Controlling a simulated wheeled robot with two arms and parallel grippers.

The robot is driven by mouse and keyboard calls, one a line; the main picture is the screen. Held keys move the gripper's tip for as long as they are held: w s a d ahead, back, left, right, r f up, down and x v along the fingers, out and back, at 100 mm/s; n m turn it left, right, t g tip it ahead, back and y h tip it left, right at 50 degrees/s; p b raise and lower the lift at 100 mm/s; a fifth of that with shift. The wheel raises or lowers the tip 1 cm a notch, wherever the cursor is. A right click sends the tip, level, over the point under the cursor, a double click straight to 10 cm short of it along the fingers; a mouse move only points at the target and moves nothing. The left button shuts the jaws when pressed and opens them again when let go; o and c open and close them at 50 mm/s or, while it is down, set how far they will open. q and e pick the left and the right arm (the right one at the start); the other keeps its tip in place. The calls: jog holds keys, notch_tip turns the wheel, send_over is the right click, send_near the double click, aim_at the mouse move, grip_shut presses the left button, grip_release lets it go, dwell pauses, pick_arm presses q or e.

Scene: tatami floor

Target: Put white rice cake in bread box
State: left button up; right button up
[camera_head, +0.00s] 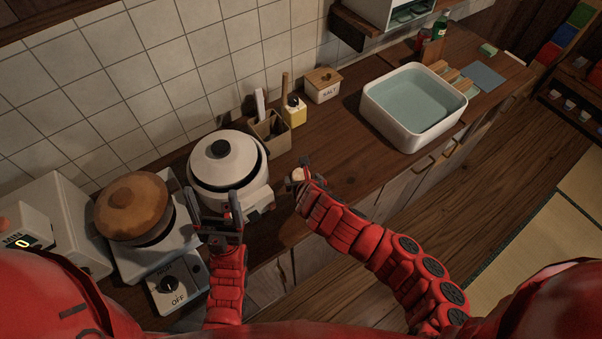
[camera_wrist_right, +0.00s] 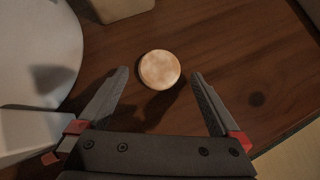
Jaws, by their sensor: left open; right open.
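A round, pale rice cake (camera_wrist_right: 160,69) lies on the wooden counter in the right wrist view. It also shows small in the head view (camera_head: 299,174). My right gripper (camera_wrist_right: 160,75) is open, with its fingertips on either side of the cake and a visible gap to each; no grip shows. In the head view my right gripper (camera_head: 299,177) is over the counter, right of the white rice cooker (camera_head: 226,160). My left gripper (camera_head: 213,197) is open and empty in front of the cooker. I cannot make out a box marked as the bread box.
A stove with a brown-lidded pot (camera_head: 131,207) stands at the left. Behind are a utensil holder (camera_head: 270,134), a yellow bottle (camera_head: 294,111) and a salt box (camera_head: 322,85). A white water-filled sink (camera_head: 413,107) is at the right, with bare counter before it.

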jog(key=shift+w+a+f, duration=0.15)
jog(key=shift+w+f, duration=0.05)
jog(key=shift+w, duration=0.15)
jog(key=shift+w+f, duration=0.25)
jog(key=shift+f, duration=0.15)
jog(key=shift+c, duration=0.3)
jog(key=c, duration=1.4)
jog(key=shift+r, duration=0.1)
